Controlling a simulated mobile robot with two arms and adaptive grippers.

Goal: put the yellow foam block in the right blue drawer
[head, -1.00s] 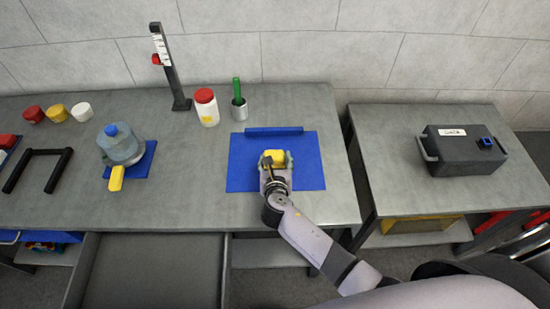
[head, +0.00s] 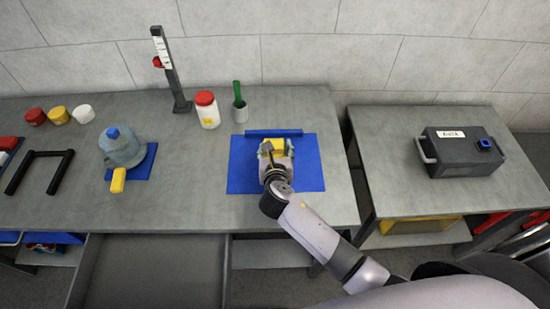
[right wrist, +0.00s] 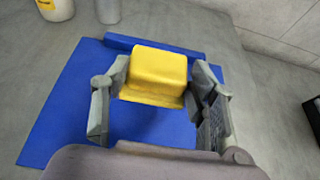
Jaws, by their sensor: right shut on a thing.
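The yellow foam block (head: 278,145) is over the blue mat (head: 240,175) on the long grey bench. My right gripper (head: 276,151) is shut on it, with a finger against each side, as the right wrist view shows the block (right wrist: 158,72) between the fingertips (right wrist: 158,82). I cannot tell how far the block is above the mat. Blue drawer parts (head: 66,238) show under the bench at the lower left; I cannot tell from this view which is the right blue drawer. My left gripper is not in view.
A grey drawer (head: 150,270) appears pulled out below the bench. A jug (head: 122,150), a white jar with red lid (head: 207,112), a cup with a green handle (head: 239,108) and a black stand (head: 172,75) stand on the bench. A dark case (head: 465,152) sits on the right table.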

